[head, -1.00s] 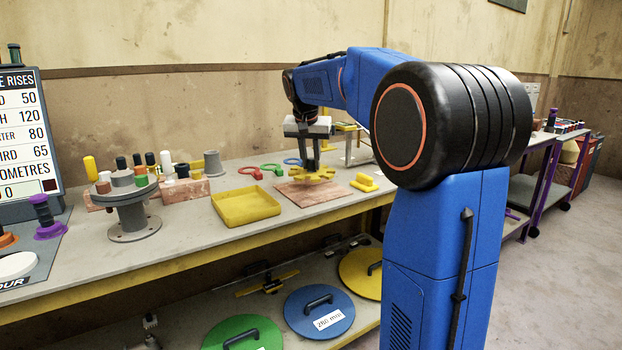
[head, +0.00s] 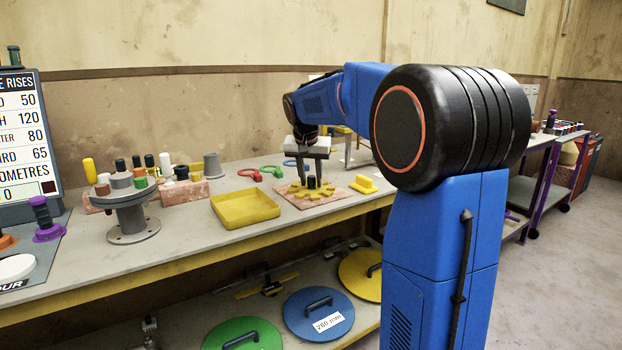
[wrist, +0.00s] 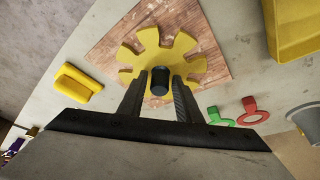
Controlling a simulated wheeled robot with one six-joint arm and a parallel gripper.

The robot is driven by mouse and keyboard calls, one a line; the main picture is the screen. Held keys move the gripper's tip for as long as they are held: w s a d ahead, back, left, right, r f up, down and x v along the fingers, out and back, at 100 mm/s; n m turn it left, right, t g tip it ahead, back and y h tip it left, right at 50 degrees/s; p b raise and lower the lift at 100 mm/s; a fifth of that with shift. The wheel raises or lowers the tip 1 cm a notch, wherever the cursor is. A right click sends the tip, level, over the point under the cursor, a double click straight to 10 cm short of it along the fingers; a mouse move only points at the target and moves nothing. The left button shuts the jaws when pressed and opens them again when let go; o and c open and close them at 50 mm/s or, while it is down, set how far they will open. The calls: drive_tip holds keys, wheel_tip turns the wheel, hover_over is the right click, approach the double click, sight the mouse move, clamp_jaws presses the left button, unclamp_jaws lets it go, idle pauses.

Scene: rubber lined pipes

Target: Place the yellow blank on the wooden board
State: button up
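The yellow blank (head: 300,193), a flat notched disc with a dark central knob, lies on the wooden board (head: 281,190). In the wrist view the blank (wrist: 194,66) lies flat over the middle of the board (wrist: 107,48), with bare wood around much of it. My gripper (head: 311,178) is open above the blank. In the wrist view its two fingers stand on either side of the dark knob (wrist: 160,80), with gaps between them and the knob. The fingers hide part of the blank's near edge.
A yellow tray (head: 245,220) stands left of the board. A yellow handled block (head: 364,184) is close on the right. Red (head: 250,173) and green (head: 272,170) ring-ended pieces lie behind. A grey flanged stand (head: 133,238) is farther left.

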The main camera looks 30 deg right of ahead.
drive_tip(key=shift+o, duration=0.2)
drive_tip(key=v, duration=1.1)
drive_tip(key=s+a+f+n+y, duration=0.1)
drive_tip(key=s+a+f+n, duration=0.2)
drive_tip(key=s, duration=0.6)
drive_tip(key=s+a+f+n+y, duration=0.1)
drive_tip(key=s+a+f, duration=0.3)
drive_tip(key=s+a, duration=0.3)
drive_tip(key=s+a+f+n, duration=0.2)
drive_tip(key=s+f, duration=0.6)
drive_tip(key=s, duration=0.2)
drive_tip(key=s+a+f+n+t+y, duration=0.1)
drive_tip(key=s+a+f+n, duration=0.1)
drive_tip(key=s+f, duration=0.7)
drive_tip(key=shift+s+a+f+n, duration=0.2)
drive_tip(key=shift+s+a+n, duration=0.1)
drive_tip(key=shift+s+a, duration=0.25)
